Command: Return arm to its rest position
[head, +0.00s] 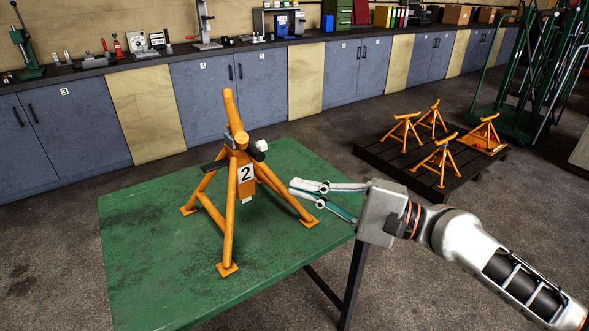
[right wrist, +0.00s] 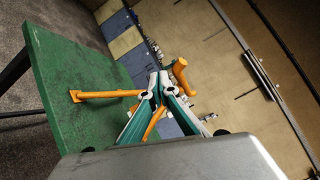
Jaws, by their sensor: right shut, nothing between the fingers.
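An orange jack stand (head: 233,200) with a "2" label stands upright on splayed legs on a green table (head: 135,270). My right gripper (head: 293,188) comes in from the right, just right of the stand above the table's right part. Its fingers are shut with nothing between them, and I see no clear contact with the stand. In the right wrist view the shut fingertips (right wrist: 160,82) point toward the stand (right wrist: 108,94) and hide part of it. The table (right wrist: 60,105) also shows there, tilted. My left gripper is not in view.
A dark pallet (head: 400,172) with several similar orange stands (head: 438,162) lies on the floor at the right. A long workbench (head: 250,75) with tools runs along the back. Green trolleys (head: 520,85) stand at the far right. The table's left front is clear.

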